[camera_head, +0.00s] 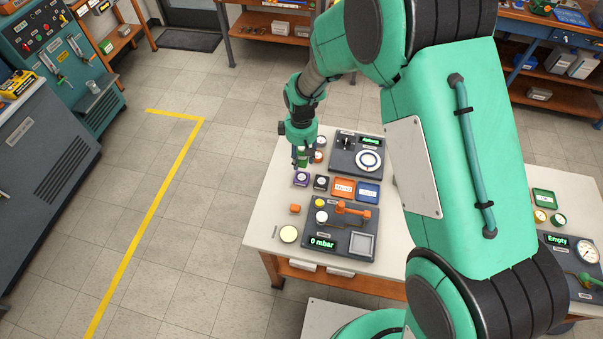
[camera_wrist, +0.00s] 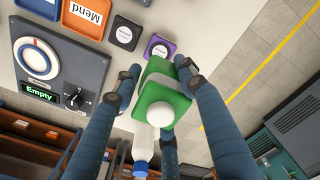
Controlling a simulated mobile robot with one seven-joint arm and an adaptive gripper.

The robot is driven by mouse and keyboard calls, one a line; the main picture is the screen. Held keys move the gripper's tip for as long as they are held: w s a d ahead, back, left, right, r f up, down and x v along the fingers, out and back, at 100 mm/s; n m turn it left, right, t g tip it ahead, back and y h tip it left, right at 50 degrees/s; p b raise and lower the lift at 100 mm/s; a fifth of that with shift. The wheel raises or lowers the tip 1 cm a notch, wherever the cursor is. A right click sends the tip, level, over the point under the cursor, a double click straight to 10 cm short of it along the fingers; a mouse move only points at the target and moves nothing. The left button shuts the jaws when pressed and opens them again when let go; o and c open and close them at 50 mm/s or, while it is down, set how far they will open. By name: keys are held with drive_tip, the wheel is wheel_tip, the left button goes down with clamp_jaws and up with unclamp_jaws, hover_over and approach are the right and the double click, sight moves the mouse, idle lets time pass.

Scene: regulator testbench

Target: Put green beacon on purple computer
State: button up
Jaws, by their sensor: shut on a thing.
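The green beacon (camera_wrist: 160,104), a green block with a white dome, is between the fingers of my gripper (camera_wrist: 160,88) in the wrist view. My gripper is shut on it. In the head view my gripper (camera_head: 301,160) hangs over the far left part of the white table, and the green beacon (camera_head: 302,156) shows partly between its fingers. The purple computer (camera_head: 301,180) is a small purple square on the table, just below the gripper in the picture. It also shows in the wrist view (camera_wrist: 159,48), partly behind the beacon. I cannot tell whether they touch.
A black square (camera_head: 321,183), an orange bin (camera_head: 343,189) and a blue bin (camera_head: 368,192) stand in a row to the right. A dial panel (camera_head: 345,158) is behind; a "0 mbar" panel (camera_head: 330,230) is in front. A white bottle (camera_wrist: 142,148) is close to the fingers.

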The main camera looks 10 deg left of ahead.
sight(301, 152)
drive_tip(key=shift+f, duration=2.5)
drive_tip(key=shift+f, duration=1.85)
drive_tip(key=shift+f, duration=0.15)
drive_tip(key=o, duration=1.2)
drive_tip(key=shift+o, duration=0.2)
wheel_tip(301, 152, up, 12)
drive_tip(key=shift+r, duration=0.15)
